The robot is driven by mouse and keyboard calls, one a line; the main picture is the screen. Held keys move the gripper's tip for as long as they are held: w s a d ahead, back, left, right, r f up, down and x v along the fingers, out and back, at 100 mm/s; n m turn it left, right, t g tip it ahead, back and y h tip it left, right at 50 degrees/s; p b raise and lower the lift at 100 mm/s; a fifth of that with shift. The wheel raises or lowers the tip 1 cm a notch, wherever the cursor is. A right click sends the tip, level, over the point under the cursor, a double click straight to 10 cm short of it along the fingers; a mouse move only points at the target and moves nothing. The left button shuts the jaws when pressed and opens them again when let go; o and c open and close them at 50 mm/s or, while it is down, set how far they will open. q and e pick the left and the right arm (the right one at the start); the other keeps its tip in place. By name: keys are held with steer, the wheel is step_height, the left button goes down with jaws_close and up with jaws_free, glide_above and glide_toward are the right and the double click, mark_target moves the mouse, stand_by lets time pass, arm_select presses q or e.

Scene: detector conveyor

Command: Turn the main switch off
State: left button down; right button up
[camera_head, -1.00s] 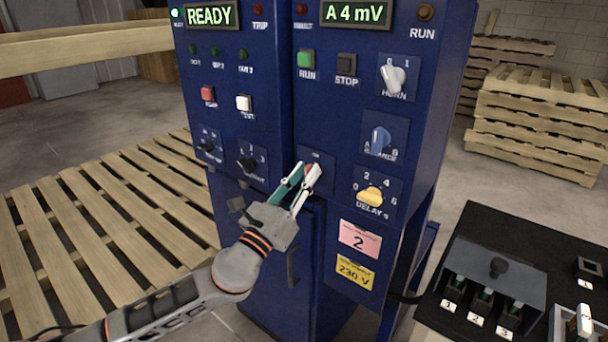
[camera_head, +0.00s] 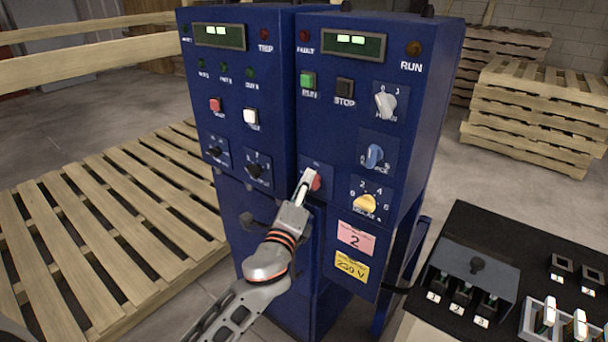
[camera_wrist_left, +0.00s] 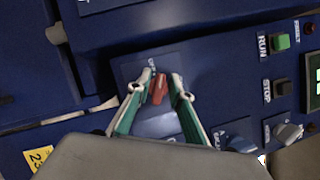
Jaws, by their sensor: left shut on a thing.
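The main switch is a red rotary knob (camera_head: 314,181) on a small blue plate on the right cabinet (camera_head: 330,120). It also shows in the left wrist view (camera_wrist_left: 158,88), between the fingertips. My left gripper (camera_head: 307,178) is shut on this knob; its white and green fingers (camera_wrist_left: 160,84) lie on either side of it. The fingers hide part of the knob in the head view. The small lettering above it is not legible. The two display windows show only short bright marks, and the ready lamp looks dark. My right gripper is not in view.
A horn knob (camera_head: 385,104), a blue knob (camera_head: 374,156) and a yellow delay knob (camera_head: 366,203) sit right of the switch. Run (camera_head: 308,81) and stop (camera_head: 345,87) buttons are above. A black bench (camera_head: 520,235) stands right; a pallet (camera_head: 110,215) lies left.

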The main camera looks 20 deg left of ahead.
arm_select(q)
steer(key=n+g+p, duration=0.1)
steer(key=n+p, duration=0.1)
steer(key=p, duration=0.1)
steer(key=n+p, duration=0.3)
steer(key=shift+f+g+y, duration=0.2)
steer(key=shift+g+y, duration=0.1)
steer(key=shift+g, duration=0.1)
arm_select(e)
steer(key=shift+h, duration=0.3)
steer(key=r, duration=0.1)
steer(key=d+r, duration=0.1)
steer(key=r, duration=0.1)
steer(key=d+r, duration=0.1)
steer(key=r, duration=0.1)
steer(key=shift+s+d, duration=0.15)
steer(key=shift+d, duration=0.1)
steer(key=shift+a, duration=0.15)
arm_select(q)
steer(key=c, duration=2.1)
jaws_free()
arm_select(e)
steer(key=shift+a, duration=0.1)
arm_select(q)
steer(key=s, duration=1.2)
steer(key=shift+d, duration=0.3)
